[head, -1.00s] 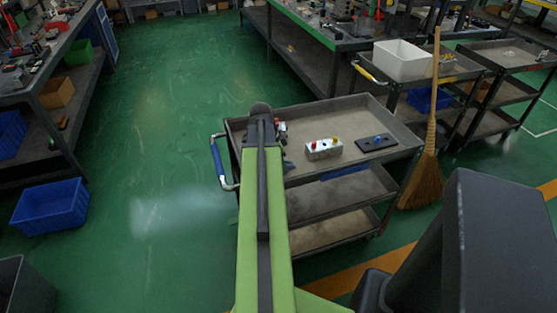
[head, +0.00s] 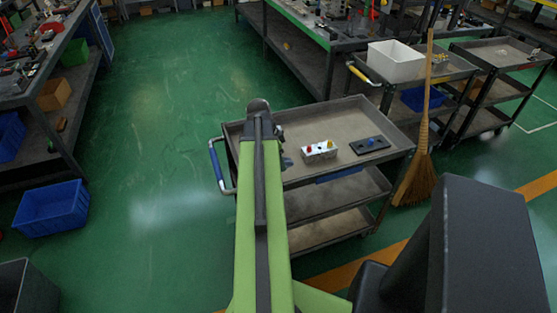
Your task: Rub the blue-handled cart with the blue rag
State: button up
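The blue-handled cart (head: 345,110) stands ahead, its blue handle (head: 216,165) on the left end. On its top tray are a silver valve block (head: 320,151) with red and yellow knobs and a dark plate (head: 370,145) with a blue knob. My green arm reaches over the tray's left part and hides some of it. My gripper is mostly hidden behind the arm's end; its fingers cannot be made out. I cannot make out the blue rag. A blue thing (head: 337,178) shows just under the top tray; I cannot tell what it is.
A broom (head: 420,175) stands at the cart's right end. Behind it is a yellow-handled cart with a white bin (head: 396,61). A blue crate (head: 52,208) lies on the floor at left, near a workbench (head: 60,60). The green floor left of the cart is clear.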

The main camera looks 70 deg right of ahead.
jog(key=shift+r, duration=0.25)
notch_tip(320, 180, up, 3)
jog(key=p, duration=0.3)
jog(key=shift+r, duration=0.15)
